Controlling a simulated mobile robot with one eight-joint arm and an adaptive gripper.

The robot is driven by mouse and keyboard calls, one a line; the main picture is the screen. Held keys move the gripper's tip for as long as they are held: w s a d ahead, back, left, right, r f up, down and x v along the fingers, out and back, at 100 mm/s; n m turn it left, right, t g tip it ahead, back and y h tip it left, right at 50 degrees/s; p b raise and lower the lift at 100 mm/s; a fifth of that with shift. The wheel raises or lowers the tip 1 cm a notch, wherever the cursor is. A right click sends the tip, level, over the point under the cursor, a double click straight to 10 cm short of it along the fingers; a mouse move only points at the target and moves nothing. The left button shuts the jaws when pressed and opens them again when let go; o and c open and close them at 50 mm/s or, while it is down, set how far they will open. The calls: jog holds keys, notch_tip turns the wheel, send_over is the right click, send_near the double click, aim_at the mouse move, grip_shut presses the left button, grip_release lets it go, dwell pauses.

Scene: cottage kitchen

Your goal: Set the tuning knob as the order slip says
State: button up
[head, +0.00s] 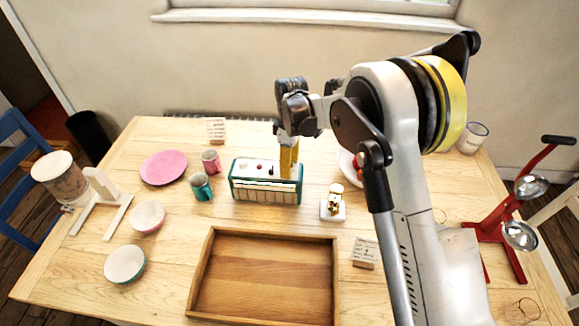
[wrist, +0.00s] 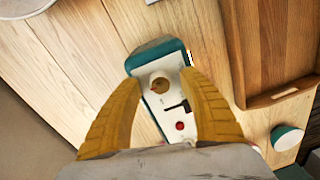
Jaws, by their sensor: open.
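A teal radio-like box (head: 266,192) with a white top stands in the middle of the table. In the wrist view its top carries a round gold-brown knob (wrist: 160,85), a black slider (wrist: 177,107) and a red button (wrist: 180,126). My gripper (head: 286,174) is over the box's right end, pointing down. In the wrist view its yellow fingers (wrist: 161,79) are open, one on each side of the knob and apart from it. A written card (head: 215,130) stands behind the box, and another card (head: 365,252) stands front right. Their writing is too small to read.
A wooden tray (head: 265,232) lies in front of the box. Pink and teal cups (head: 201,187), a pink plate (head: 164,167) and bowls (head: 125,263) are to the left. A small white stand (head: 333,208) is close on the right; a red rack (head: 505,235) is further right.

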grip_shut()
jog(key=shift+m, duration=0.4)
jog(key=m, duration=0.5)
jog(key=shift+m, duration=0.4)
jog(key=m, duration=0.3)
jog(key=shift+m, duration=1.9)
jog(key=shift+m+t, duration=0.3)
